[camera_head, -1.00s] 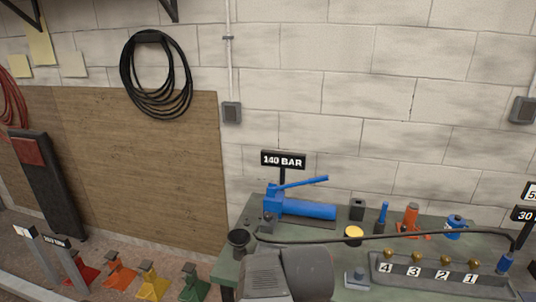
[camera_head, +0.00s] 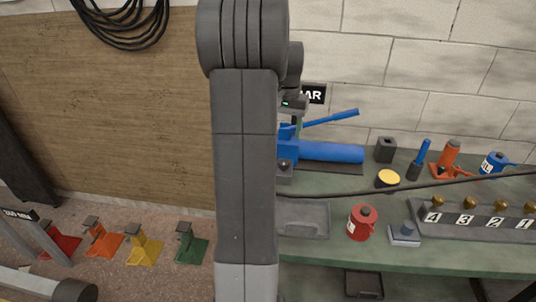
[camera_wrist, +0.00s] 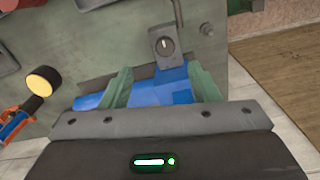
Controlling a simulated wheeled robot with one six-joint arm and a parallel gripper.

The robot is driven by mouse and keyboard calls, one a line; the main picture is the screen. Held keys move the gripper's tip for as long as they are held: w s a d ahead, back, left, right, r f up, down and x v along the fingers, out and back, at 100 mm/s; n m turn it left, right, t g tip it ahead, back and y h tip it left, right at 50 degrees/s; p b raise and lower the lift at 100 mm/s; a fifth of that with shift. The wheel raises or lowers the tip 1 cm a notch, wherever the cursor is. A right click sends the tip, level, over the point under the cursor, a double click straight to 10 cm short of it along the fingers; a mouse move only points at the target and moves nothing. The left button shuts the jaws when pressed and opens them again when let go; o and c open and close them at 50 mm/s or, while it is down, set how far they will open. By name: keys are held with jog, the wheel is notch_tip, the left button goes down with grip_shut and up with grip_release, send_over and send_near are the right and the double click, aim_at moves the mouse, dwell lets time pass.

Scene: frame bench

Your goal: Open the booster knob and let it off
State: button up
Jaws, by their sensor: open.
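The blue hand pump (camera_head: 330,152) lies on the green bench behind my arm, its lever (camera_head: 332,117) slanting up to the right. A small grey block with a round dark knob (camera_head: 284,168) sits at its near left end. The wrist view shows this knob (camera_wrist: 166,45) with a pale mark on its face, just beyond my fingertips. My gripper (camera_wrist: 162,80) is open with two green fingers apart over the blue pump body (camera_wrist: 165,90); nothing is between them but the view of the pump. In the head view my gripper (camera_head: 296,122) is partly hidden by my arm.
A 140 BAR sign (camera_head: 314,94), partly hidden, stands behind the pump. A yellow disc (camera_head: 387,178), a red canister (camera_head: 362,222), a grey tray (camera_head: 303,218) and a numbered block (camera_head: 475,222) with brass knobs are on the bench. A dark hose crosses it. Coloured pedals stand left.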

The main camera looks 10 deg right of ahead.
jog(key=f, duration=0.4)
jog(key=w+f, duration=0.1)
jog(key=f, duration=0.4)
jog(key=w+f, duration=0.1)
jog(key=f, duration=0.4)
jog(key=shift+w+d+f, duration=0.15)
jog(key=c, duration=1)
